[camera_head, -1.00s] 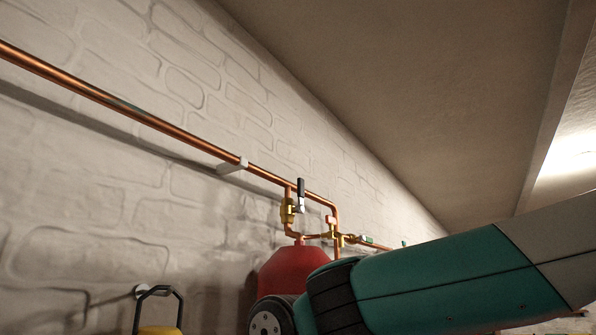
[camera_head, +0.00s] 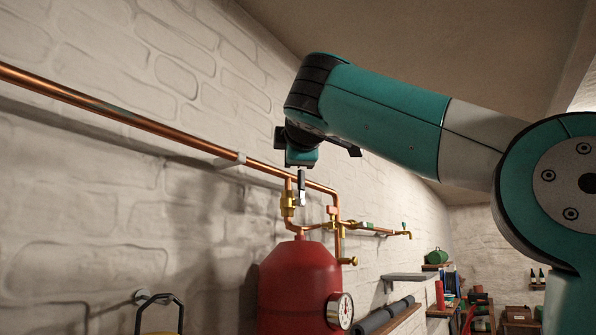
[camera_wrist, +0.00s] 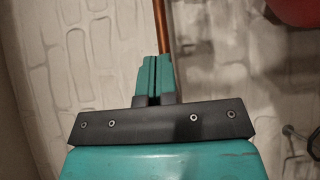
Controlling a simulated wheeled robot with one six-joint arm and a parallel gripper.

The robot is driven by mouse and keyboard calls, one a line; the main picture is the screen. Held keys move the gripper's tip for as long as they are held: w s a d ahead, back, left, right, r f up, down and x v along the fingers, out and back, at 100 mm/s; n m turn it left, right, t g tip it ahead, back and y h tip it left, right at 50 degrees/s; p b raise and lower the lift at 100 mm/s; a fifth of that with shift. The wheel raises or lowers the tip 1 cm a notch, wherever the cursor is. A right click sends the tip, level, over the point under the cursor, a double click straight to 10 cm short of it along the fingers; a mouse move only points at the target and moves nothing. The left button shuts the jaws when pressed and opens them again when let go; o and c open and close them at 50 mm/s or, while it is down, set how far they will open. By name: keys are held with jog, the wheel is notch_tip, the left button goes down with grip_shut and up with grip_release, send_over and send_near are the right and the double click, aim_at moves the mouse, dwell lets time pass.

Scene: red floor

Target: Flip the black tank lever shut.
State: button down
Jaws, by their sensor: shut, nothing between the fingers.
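The black lever (camera_head: 301,179) stands upright with a silver base on the brass valve (camera_head: 287,198), on the copper pipework above the red tank (camera_head: 300,280). In the wrist view only a piece of the red tank (camera_wrist: 297,10) shows at the top right, and I cannot make out the lever. My gripper (camera_wrist: 154,62) is shut and empty, its two teal fingers pressed together. In the head view my gripper's teal end (camera_head: 302,157) appears just above the lever's top. I cannot tell how far apart they are in depth, or whether they touch.
A long copper pipe (camera_head: 130,115) runs along the white brick wall, held by a bracket (camera_head: 230,160). A gauge (camera_head: 340,310) sits on the tank. Shelves with rolled mats (camera_head: 385,316) and other goods stand at the right. A black handle (camera_head: 160,300) shows at the lower left.

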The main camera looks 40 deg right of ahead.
aim_at(301, 188)
jog(key=s+d+p+x, duration=0.1)
jog(key=p+x, duration=0.3)
jog(key=x, duration=0.8)
jog(key=shift+w+d, duration=0.2)
jog(key=shift+d, duration=0.75)
jog(key=shift+f, duration=0.1)
